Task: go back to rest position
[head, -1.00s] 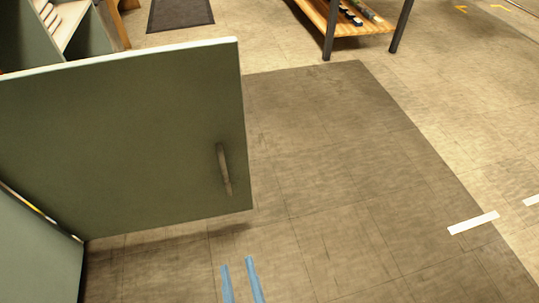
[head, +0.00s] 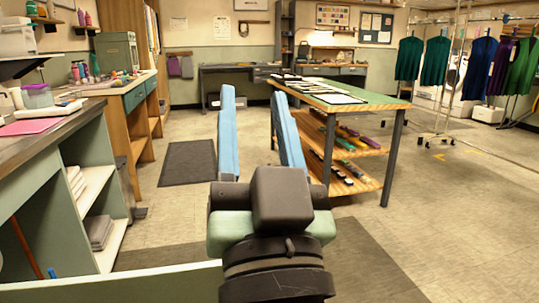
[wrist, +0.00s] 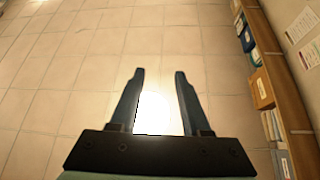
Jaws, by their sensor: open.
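My gripper (head: 258,104) is raised in the middle of the head view, its two blue fingers spread apart and empty. In the wrist view my gripper (wrist: 159,78) also shows open, with only pale tiled surface and a bright patch between and beyond the fingers. The top edge of a green cabinet door (head: 125,284) shows at the lower left of the head view, left of my gripper's base. The rest of the door and its handle are out of view.
An open-fronted counter (head: 92,130) with folded cloths stands at the left. A green-topped worktable (head: 375,104) with wooden shelves stands ahead, right of my gripper. A clothes rack (head: 447,80) stands at the far right. The floor (head: 445,205) at right is clear.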

